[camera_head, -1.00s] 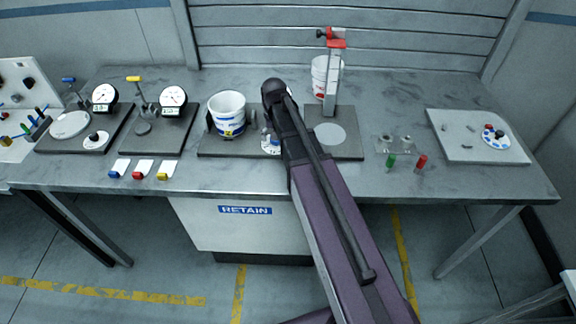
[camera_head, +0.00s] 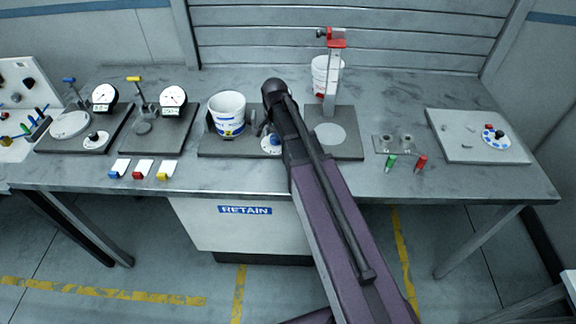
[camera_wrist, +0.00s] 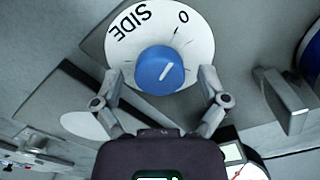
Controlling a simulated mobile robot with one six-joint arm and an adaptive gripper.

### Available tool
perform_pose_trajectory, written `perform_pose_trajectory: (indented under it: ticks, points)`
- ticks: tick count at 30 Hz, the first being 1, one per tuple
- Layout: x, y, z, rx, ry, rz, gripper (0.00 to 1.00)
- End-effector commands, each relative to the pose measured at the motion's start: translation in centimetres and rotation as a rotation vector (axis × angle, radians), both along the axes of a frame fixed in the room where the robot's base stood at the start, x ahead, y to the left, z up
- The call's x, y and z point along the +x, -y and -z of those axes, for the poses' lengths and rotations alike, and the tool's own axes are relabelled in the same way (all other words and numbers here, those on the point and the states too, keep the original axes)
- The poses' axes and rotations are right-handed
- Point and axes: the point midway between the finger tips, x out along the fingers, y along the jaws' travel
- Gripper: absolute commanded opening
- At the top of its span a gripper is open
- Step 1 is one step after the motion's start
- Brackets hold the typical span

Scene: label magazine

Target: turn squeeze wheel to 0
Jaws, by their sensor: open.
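A blue knob (camera_wrist: 160,70) with a white pointer line sits on a round white dial (camera_wrist: 203,40) in the wrist view. The dial reads "SIDE" and "0"; the word squeeze is not readable on it. My gripper (camera_wrist: 161,80) is open, one finger on each side of the knob, with visible gaps. In the head view the dial (camera_head: 271,144) shows beside my arm, its right part hidden.
A white bucket (camera_head: 228,112) stands just left of the dial on the dark base plate (camera_head: 222,150). A red-topped post (camera_head: 331,75) rises to the right. Gauge stations (camera_head: 172,100) stand at left, with a grey plate (camera_head: 460,130) at right.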

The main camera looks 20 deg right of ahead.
Motion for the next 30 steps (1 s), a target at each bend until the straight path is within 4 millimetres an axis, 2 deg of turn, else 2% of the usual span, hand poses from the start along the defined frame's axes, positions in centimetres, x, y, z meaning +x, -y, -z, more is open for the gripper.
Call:
perform_pose_trajectory:
  ticks: [30]
  points:
    - [-0.17, 0.06, 0.00, 0.000, 0.000, 0.688, 0.93]
